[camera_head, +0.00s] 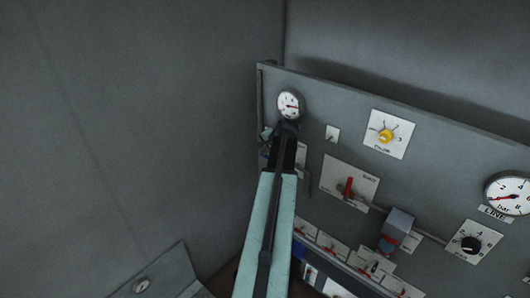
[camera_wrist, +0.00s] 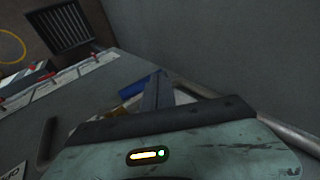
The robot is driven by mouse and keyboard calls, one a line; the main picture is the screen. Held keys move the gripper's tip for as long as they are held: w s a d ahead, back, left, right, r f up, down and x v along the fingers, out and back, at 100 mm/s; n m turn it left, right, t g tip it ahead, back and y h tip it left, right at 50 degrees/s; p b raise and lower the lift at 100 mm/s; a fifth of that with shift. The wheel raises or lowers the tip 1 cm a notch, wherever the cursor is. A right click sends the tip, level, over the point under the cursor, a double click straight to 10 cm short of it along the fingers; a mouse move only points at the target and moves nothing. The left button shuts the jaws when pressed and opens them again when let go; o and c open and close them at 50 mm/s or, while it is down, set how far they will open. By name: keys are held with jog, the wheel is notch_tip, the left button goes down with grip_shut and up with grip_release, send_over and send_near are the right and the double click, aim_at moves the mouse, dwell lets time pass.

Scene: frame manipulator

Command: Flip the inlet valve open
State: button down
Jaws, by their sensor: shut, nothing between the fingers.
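My arm reaches up the left part of the grey panel in the head view. My gripper (camera_head: 284,131) is close to the panel there, just below a small round gauge. In the wrist view the fingers of my gripper (camera_wrist: 158,78) are together, with nothing held. A blue lever-like piece (camera_wrist: 136,86) lies just left of the fingers; I take it for the inlet valve's handle. Its lower part is hidden behind my wrist, and I cannot tell whether the fingers touch it. In the head view my arm covers this spot.
The small gauge (camera_head: 288,104), a yellow knob (camera_head: 385,136), a red lever (camera_head: 348,187), a blue-grey box (camera_head: 396,229), a black knob (camera_head: 471,244) and a line gauge (camera_head: 509,195) sit on the panel. A bent pipe (camera_wrist: 46,143) stands out at left in the wrist view.

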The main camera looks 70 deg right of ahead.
jog(key=shift+d+f+b, duration=0.15)
jog(key=shift+f+b, duration=0.2)
jog(key=shift+f, duration=0.1)
dwell(0.4)
jog(key=p+v, duration=0.6)
jog(key=v, duration=0.1)
jog(key=shift+r, duration=0.3)
jog(key=shift+s, duration=0.15)
